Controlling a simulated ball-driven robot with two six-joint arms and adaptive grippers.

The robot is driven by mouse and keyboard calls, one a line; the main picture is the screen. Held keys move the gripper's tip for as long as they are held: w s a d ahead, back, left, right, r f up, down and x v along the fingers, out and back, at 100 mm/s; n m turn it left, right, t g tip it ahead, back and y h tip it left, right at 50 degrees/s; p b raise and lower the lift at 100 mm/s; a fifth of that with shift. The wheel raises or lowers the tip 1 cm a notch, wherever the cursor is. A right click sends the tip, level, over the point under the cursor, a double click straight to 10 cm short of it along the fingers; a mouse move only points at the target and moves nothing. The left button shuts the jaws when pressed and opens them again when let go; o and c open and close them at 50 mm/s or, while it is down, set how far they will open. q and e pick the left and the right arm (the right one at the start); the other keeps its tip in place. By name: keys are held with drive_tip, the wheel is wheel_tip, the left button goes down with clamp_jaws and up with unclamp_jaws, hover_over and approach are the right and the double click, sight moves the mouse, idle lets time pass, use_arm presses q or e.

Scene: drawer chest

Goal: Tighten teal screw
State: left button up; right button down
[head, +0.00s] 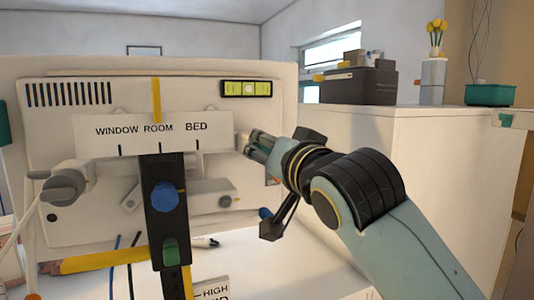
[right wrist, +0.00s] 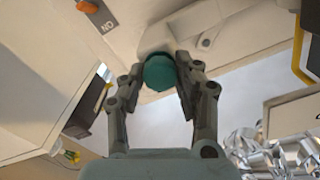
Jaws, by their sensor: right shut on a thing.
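The teal screw (right wrist: 160,72) shows in the right wrist view as a round teal head. It sits between the two fingers of my right gripper (right wrist: 160,82), which are shut on it from both sides. In the head view my right gripper (head: 250,145) reaches in from the right, at the right side of the cream panel (head: 265,115), just right of the "WINDOW ROOM BED" label. The screw cannot be made out clearly there behind the fingers. My left gripper is in neither view.
A dark slider bar with a blue knob (head: 165,197) and a green piece (head: 171,252) stands at the panel's middle. A grey knob (head: 65,186) is at left. A yellow-green level (head: 246,88) sits above. A white cabinet (head: 450,150) stands at right.

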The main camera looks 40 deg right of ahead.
drive_tip(key=m+b, duration=0.2)
drive_tip(key=m, duration=0.4)
drive_tip(key=shift+d+f, duration=0.1)
drive_tip(key=shift+f, duration=0.05)
drive_tip(key=m+b, duration=0.1)
drive_tip(key=m, duration=0.5)
drive_tip(key=shift+f+m+b, duration=0.1)
drive_tip(key=shift+m+b, duration=0.2)
drive_tip(key=shift+b, duration=0.05)
drive_tip(key=c, duration=0.9)
unclamp_jaws()
drive_tip(key=shift+c, duration=0.2)
